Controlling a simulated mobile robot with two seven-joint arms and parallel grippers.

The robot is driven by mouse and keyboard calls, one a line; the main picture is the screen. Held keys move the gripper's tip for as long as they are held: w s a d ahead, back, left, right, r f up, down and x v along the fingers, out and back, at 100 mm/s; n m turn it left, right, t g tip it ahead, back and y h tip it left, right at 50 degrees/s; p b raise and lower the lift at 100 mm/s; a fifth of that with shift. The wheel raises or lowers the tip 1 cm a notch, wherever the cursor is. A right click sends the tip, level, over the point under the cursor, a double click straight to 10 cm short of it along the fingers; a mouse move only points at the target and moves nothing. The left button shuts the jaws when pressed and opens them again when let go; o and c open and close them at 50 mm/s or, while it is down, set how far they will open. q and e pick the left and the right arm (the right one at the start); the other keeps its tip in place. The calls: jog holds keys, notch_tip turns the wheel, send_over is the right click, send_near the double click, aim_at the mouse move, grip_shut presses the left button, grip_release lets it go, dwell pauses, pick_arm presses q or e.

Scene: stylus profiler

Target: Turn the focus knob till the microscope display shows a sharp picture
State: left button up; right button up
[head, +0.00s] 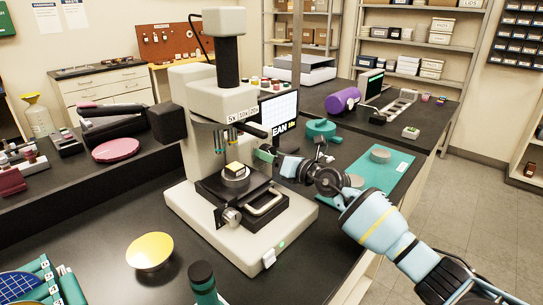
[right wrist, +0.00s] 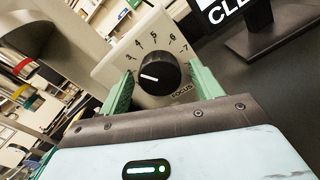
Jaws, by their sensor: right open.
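The focus knob (right wrist: 160,73) is black with a white pointer line, on a pale plate marked with numbers and FOCUS. The pointer aims left, slightly below the 3. My right gripper (right wrist: 158,84) is open, its green fingers on either side of the knob; contact cannot be told. In the head view the right gripper (head: 275,160) is at the right side of the white microscope (head: 205,150), and the knob is hidden there. My left gripper is out of view.
A stage with a small block (head: 234,169) sits under the objectives. A teal mat (head: 395,172) with grey discs lies to the right. A gold wafer (head: 150,250) and a dark-capped bottle (head: 202,280) are in front. The black bench is clear between them.

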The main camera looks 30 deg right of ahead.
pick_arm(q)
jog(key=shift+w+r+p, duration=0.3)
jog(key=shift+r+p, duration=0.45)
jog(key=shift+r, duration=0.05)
pick_arm(e)
jog(key=v, duration=0.7)
jog(key=shift+s, duration=0.3)
jog(key=shift+d, duration=0.1)
